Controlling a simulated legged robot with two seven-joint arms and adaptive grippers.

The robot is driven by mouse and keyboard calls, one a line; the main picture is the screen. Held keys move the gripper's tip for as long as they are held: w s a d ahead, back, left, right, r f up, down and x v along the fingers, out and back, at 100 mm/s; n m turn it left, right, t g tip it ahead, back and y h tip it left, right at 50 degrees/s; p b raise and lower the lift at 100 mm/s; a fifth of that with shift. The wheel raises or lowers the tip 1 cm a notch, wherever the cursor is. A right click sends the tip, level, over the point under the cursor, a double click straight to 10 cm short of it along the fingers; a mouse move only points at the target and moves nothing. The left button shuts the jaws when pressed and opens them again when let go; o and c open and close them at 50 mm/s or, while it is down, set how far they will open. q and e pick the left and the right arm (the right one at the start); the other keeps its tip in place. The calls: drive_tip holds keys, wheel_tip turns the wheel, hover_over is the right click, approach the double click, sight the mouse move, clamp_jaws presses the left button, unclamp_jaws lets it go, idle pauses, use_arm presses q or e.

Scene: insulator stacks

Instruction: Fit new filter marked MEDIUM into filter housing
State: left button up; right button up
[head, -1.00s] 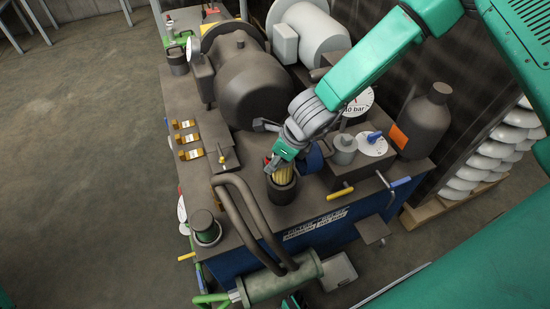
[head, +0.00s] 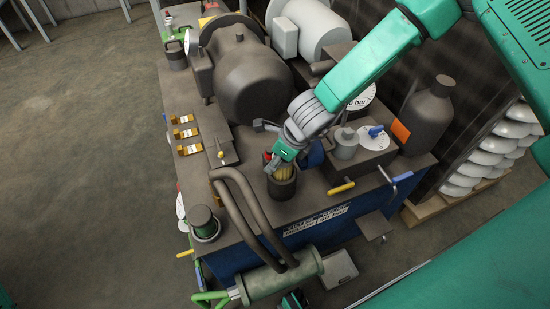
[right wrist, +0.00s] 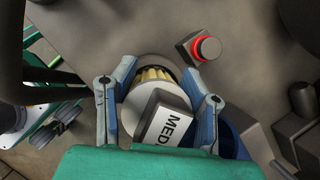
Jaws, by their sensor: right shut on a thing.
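My right gripper (head: 277,163) is shut on the filter (head: 284,172), a yellow pleated cylinder. In the right wrist view the fingers (right wrist: 160,100) flank the filter's pale round end cap (right wrist: 138,105). A white label reads "MED", its rest cut off by my wrist. The filter stands with its lower part inside the dark open-topped filter housing (head: 281,191); how deep it sits is hidden. A grey and green part (head: 294,299) at the bottom edge may be my left gripper; its jaws cannot be made out.

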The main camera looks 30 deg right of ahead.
drive_tip(key=shift+f+b, duration=0.6)
drive_tip(key=shift+f, duration=0.25)
drive_tip(key=o, duration=1.3)
drive_tip(key=shift+o, duration=0.2)
drive_tip(key=v, duration=1.2)
drive_tip(key=shift+w, duration=0.1)
drive_tip(key=shift+f, duration=0.1)
